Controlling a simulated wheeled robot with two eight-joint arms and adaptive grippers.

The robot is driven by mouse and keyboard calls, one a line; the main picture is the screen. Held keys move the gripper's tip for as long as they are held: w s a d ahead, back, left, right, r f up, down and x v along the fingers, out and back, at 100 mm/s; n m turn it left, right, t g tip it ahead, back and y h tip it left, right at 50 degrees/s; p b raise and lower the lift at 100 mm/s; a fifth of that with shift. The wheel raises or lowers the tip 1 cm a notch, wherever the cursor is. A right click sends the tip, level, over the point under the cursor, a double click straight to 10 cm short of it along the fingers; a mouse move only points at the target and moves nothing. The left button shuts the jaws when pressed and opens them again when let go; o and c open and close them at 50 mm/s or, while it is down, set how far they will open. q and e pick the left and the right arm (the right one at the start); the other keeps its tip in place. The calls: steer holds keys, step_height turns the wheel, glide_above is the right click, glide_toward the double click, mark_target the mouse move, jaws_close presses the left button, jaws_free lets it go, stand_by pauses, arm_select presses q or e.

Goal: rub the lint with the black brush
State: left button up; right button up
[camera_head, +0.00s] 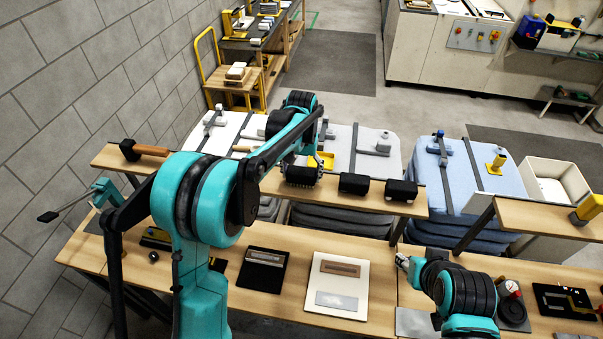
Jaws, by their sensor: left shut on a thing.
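My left gripper (302,163) reaches over the raised wooden shelf and is shut on a black brush (300,177) with bristles at its lower edge. The brush is at or just above the shelf; I cannot tell if it touches. The arm hides part of the gripper. My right gripper (402,262) is low over the bench at the right, partly hidden by its own arm, and its jaws are too small to read. I cannot make out the lint for sure; a black board (262,277) with a pale strip lies on the lower bench.
Two more black blocks (353,184) (401,191) stand on the shelf (335,196) to the right. A white board (322,301) with brown and grey strips lies on the bench. A wooden-handled black tool (146,150) lies at the shelf's left end.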

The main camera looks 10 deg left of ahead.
mark_target(302, 171)
arm_select(q)
steer(key=shift+r, duration=0.1)
steer(key=shift+r+p, duration=1.65)
steer(key=shift+r, duration=1.25)
